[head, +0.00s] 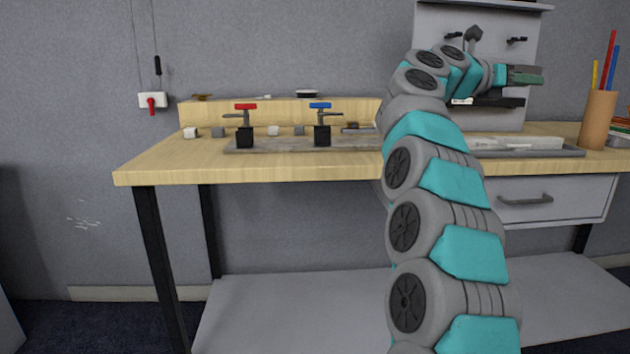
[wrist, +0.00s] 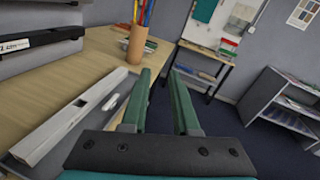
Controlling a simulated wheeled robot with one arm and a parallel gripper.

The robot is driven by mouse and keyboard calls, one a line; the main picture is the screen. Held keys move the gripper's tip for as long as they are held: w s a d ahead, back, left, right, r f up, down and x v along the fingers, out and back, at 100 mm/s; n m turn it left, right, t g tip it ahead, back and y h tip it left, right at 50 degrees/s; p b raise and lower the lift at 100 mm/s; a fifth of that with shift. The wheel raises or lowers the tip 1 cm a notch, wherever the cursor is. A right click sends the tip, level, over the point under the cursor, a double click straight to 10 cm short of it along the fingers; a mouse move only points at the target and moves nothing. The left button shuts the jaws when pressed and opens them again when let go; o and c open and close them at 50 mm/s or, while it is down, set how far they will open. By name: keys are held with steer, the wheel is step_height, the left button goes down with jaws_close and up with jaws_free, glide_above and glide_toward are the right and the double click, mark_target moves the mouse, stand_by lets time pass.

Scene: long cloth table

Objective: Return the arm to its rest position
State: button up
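My arm (head: 440,200) rises in front of the wooden workbench and bends to the right at its top. My gripper (head: 540,76) is up above the bench top, in front of the grey back panel, pointing right. In the wrist view my gripper (wrist: 160,75) shows two green fingers spread apart with nothing between them, so it is open and empty. It touches nothing that I can see.
The workbench (head: 160,164) holds a red-handled clamp (head: 245,125), a blue-handled clamp (head: 321,125) and several small blocks. A brown pencil cup (head: 598,120) stands at right, also in the wrist view (wrist: 136,45). A shelf unit (wrist: 275,105) stands beyond open floor.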

steer(key=w+a+r+n+t+y, duration=0.3)
steer(key=a+r+n+t, duration=0.35)
steer(key=a+n, duration=0.2)
steer(key=w+a+r+n+t+y, duration=0.3)
steer(key=a+r+n+t, duration=0.2)
steer(key=a+n+t, duration=0.3)
steer(key=a+f+n+t+y, duration=0.2)
steer(key=a+f+n+y, duration=0.2)
steer(key=a+n+y, duration=0.7)
steer(key=s+a+f+n+g+y, duration=0.45)
steer(key=a+f+n, duration=0.55)
steer(key=f, duration=0.3)
steer(key=s+a+f+n+g, duration=0.1)
steer(key=s+f+n+g, duration=0.35)
steer(key=s+f, duration=0.55)
steer(key=s+a+f+n+g, duration=0.1)
steer(key=s+f+n+g, duration=0.35)
steer(key=f, duration=0.95)
steer(key=s+d+f+g+h, duration=0.1)
steer(key=s+d+f+g, duration=0.2)
steer(key=s+f, duration=0.3)
steer(key=s+d+f+n+g+h, duration=0.1)
steer(key=s+f, duration=0.5)
steer(key=s, duration=0.9)
steer(key=s+d+f+g+h, duration=0.2)
steer(key=s+d+f+g, duration=0.3)
steer(key=s, duration=0.6)
steer(key=shift+s+d+f+n+g, duration=0.3)
steer(key=shift+d+f, duration=0.25)
steer(key=shift+d, duration=0.7)
